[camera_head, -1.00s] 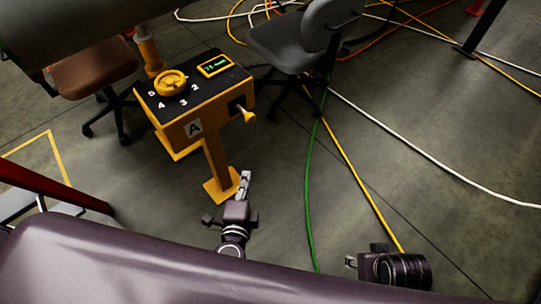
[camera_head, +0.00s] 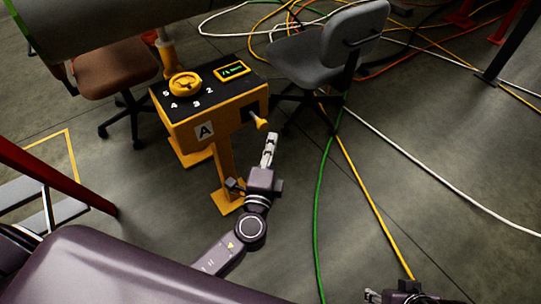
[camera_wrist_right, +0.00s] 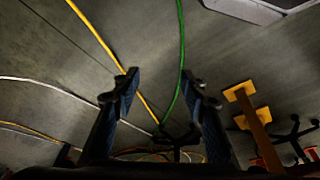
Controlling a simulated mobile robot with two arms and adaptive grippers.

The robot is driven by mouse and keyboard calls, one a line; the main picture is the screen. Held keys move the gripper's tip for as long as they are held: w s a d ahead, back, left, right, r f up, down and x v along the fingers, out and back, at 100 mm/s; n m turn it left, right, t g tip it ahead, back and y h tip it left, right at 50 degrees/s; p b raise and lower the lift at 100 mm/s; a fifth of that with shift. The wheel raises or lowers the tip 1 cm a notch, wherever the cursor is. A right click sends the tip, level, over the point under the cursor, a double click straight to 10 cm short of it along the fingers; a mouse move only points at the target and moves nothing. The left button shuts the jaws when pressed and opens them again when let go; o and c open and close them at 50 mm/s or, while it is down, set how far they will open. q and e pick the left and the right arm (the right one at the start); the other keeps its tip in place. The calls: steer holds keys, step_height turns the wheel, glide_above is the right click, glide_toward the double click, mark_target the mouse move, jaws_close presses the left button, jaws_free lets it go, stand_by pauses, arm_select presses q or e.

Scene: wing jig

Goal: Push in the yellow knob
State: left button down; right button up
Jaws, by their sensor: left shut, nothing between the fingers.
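The yellow knob (camera_head: 261,124) sticks out on a short stem from the right side of the yellow control box (camera_head: 183,134), which is marked A. A round yellow dial (camera_head: 184,84) sits on the box's dark top among white numbers. My left gripper (camera_head: 271,138) is shut and empty, its tips pointing up toward the knob and close to it in the picture. I cannot tell whether they touch. My right gripper (camera_wrist_right: 160,82) is open in the wrist view, with nothing between its fingers. It also shows partly at the bottom edge of the head view (camera_head: 373,296).
A small green-lit display (camera_head: 232,70) is on the box top. A grey chair (camera_head: 325,52) stands behind it on the right, and a brown chair (camera_head: 112,72) on the left. Green (camera_head: 320,200), yellow and white cables cross the floor. A red beam (camera_head: 60,182) is at left.

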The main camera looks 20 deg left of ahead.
mark_target(267, 125)
arm_select(q)
steer(key=shift+w+a, duration=0.4)
steer(key=shift+a, duration=0.2)
steer(key=shift+w+a, duration=0.35)
steer(key=shift+a, duration=0.25)
steer(key=shift+w, duration=0.1)
arm_select(e)
steer(key=shift+w+f, duration=0.1)
steer(key=shift+f, duration=0.5)
arm_select(q)
steer(key=shift+a, duration=0.1)
arm_select(e)
steer(key=shift+w, duration=0.1)
arm_select(q)
steer(key=w+a, duration=0.2)
steer(key=a, duration=0.1)
steer(key=shift+w+r+b, duration=0.1)
steer(key=shift+w+b, duration=0.05)
steer(key=shift+b, duration=0.2)
arm_select(e)
steer(key=shift+v, duration=1.05)
arm_select(q)
steer(key=shift+a, duration=0.1)
